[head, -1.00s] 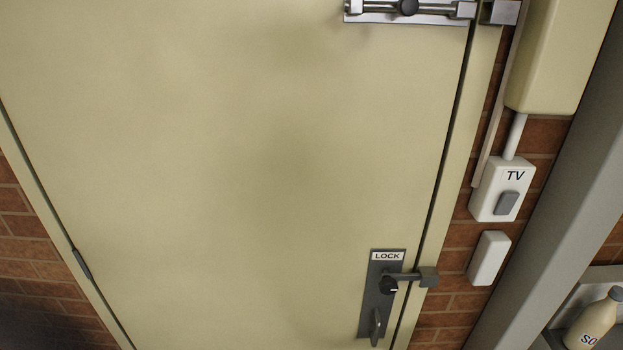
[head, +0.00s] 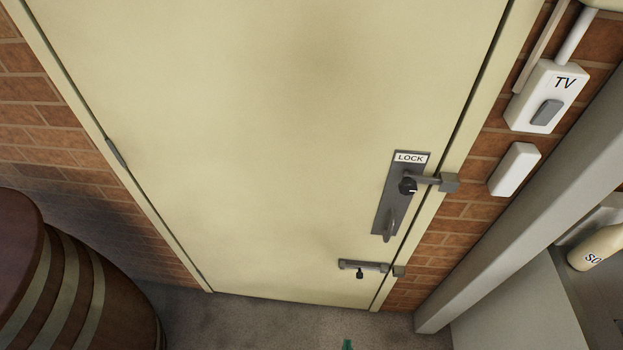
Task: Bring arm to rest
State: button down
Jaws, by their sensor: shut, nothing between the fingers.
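My gripper and arm do not show clearly in the head view, so their pose cannot be seen. A small green thing (head: 347,345) just shows at the bottom edge; I cannot tell what it is. A closed cream door (head: 270,130) fills the middle of the view. Its grey plate marked LOCK (head: 399,195) has a dark knob and a handle, and a bar reaches from it to a block on the frame. A lower bolt (head: 362,266) sits near the door's foot, its end close to a catch on the frame.
A wooden barrel (head: 90,290) stands at lower left. Brick wall (head: 40,110) flanks the door. A TV switch (head: 546,97) and a blank white box (head: 514,169) are on the right wall. A grey post (head: 540,200) and a cream bottle (head: 598,247) are further right. Some floor (head: 250,322) is bare.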

jog(key=s+a+r+t, duration=0.2)
jog(key=s+a+r, duration=0.1)
jog(key=r, duration=0.5)
jog(key=s+a+r+n+t+y, duration=0.1)
jog(key=s+a+r, duration=0.3)
jog(key=r, duration=0.4)
jog(key=s+a+r+t, duration=0.3)
jog(key=s+r, duration=0.1)
jog(key=r, duration=0.5)
jog(key=shift+s+a+n+y, duration=0.3)
jog(key=shift+s, duration=0.1)
jog(key=shift+w, duration=0.15)
